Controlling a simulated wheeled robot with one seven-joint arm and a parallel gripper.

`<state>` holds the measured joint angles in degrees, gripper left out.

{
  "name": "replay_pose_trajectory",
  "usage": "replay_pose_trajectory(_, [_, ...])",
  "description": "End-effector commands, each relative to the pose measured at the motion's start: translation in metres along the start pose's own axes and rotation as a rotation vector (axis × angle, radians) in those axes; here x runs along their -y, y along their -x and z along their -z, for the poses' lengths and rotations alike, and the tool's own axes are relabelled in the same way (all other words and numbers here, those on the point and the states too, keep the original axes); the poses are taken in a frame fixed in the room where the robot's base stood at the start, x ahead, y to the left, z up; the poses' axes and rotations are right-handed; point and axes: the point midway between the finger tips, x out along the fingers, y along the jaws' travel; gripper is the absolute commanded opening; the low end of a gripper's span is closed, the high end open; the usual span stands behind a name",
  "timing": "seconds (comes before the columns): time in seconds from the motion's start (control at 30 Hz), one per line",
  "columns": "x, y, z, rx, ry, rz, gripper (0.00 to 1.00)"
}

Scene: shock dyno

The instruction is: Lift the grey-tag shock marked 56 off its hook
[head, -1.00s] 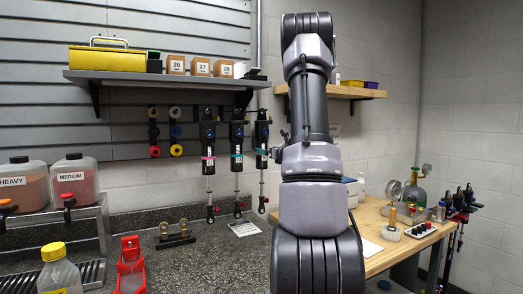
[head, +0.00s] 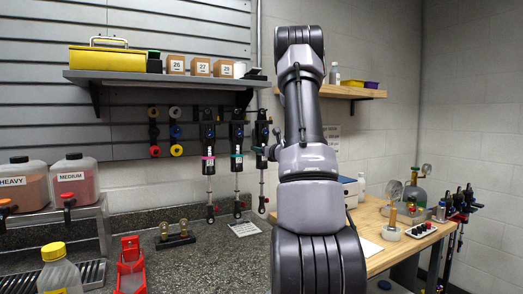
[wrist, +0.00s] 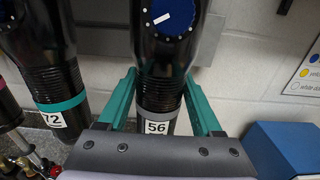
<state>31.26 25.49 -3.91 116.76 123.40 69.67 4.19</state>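The grey-tag shock marked 56 (wrist: 157,95) hangs upright with a black body and a blue dial in the wrist view. In the head view it is the rightmost of three hanging shocks (head: 262,131), partly covered by my gripper (head: 266,152). In the wrist view the green fingers of my gripper (wrist: 160,98) stand on both sides of its ribbed lower body, just above the grey tag band. Narrow gaps show beside the body, so the gripper looks open around it. The hook is out of the wrist view.
The teal-tag shock marked 72 (wrist: 60,95) hangs close on the left, with a pink-tag shock (head: 208,140) beyond it. A blue box (wrist: 282,150) lies at lower right in the wrist view. A shelf (head: 150,77) is above the shocks.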

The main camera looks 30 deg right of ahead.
Motion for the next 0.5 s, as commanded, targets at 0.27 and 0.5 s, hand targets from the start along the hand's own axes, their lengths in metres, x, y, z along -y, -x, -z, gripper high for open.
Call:
replay_pose_trajectory(0.27, [0.0002,-0.0002,-0.0027,0.006,0.001,0.000,0.32])
replay_pose_trajectory(0.5, [0.0002,0.0000,-0.0019,0.004,0.000,0.000,0.00])
